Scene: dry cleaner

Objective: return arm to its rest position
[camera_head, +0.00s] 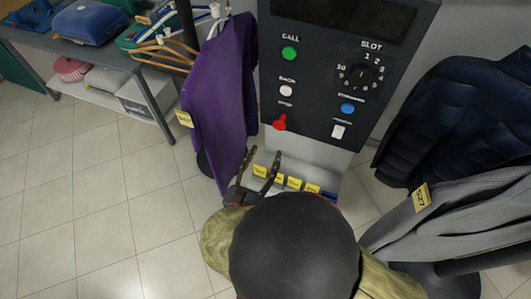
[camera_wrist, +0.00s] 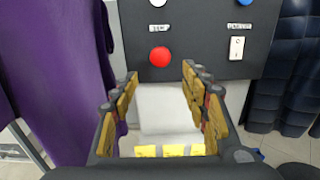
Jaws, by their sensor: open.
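My gripper (camera_head: 260,170) is open and empty in the head view, in front of the lower part of a dark control panel (camera_head: 310,125). In the wrist view its two fingers (camera_wrist: 160,95) stand well apart, with a red control (camera_wrist: 160,57) on the panel beyond them. Nothing is between the fingers. In the head view the red control (camera_head: 280,122) is just above the fingertips, and a gap to it cannot be judged exactly. My arm's dark rounded link covers the bottom middle of the head view.
A purple garment (camera_head: 222,90) hangs close to the left of my gripper. A navy puffer jacket (camera_head: 445,115) and a grey garment (camera_head: 450,215) hang at right. Yellow tags (camera_head: 294,183) line a ledge below the panel. A table (camera_head: 130,65) stands at upper left; the tiled floor at left is clear.

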